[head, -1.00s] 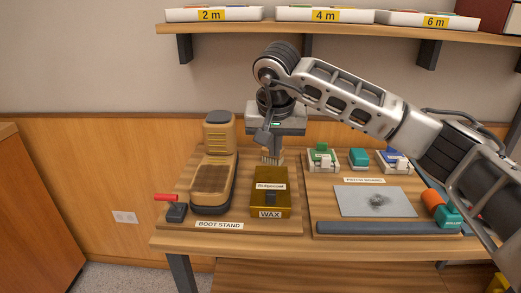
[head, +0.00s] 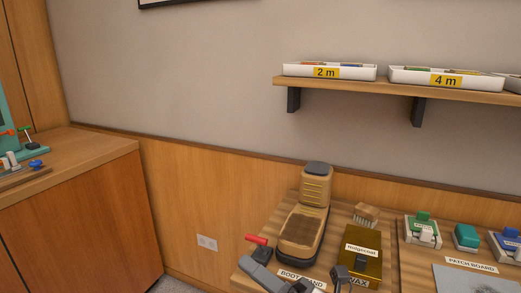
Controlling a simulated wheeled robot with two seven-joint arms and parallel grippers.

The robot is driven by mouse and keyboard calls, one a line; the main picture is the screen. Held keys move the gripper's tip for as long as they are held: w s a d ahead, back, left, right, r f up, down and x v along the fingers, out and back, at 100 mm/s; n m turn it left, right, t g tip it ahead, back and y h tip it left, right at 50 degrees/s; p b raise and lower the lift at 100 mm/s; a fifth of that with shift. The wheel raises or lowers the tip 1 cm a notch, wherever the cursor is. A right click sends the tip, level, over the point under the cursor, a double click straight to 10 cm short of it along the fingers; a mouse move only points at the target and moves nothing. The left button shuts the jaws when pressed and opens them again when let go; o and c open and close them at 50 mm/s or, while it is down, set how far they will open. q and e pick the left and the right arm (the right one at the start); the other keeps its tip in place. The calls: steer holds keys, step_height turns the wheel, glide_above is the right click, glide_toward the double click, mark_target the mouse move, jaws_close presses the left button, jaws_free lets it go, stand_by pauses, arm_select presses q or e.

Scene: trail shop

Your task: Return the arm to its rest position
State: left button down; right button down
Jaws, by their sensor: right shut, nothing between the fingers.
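My right gripper (head: 261,276) shows only in part at the bottom edge of the head view, as grey and dark pieces in front of the boot stand. It looks shut and empty, and most of the arm is out of frame. A tan boot (head: 304,222) stands on the boot stand board behind it. A brush (head: 366,214) with pale bristles sits behind the gold wax box (head: 361,255), apart from the gripper. My left gripper is not in view.
A red-handled lever device (head: 257,243) stands close behind the gripper. The patch board (head: 452,261) with small green, teal and blue items lies at right. A shelf (head: 420,92) with white trays hangs above. A wooden cabinet (head: 75,225) stands at left, with open floor between.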

steer(key=s+d+f+m+t+h, duration=0.15)
steer(key=d+f+m+h, duration=0.45)
steer(key=m, duration=0.6)
steer(key=d+f+m+t+h, duration=0.3)
steer(key=d+f+m+h, duration=0.2)
steer(key=f+m+h, duration=0.5)
steer(key=s+d+f+m+g, duration=0.3)
steer(key=s+f+m, duration=0.5)
steer(key=m, duration=0.3)
steer(key=shift+s+d+f+g+p, duration=0.15)
steer(key=shift+s+d+g+p, duration=0.15)
steer(key=shift+s+g, duration=0.6)
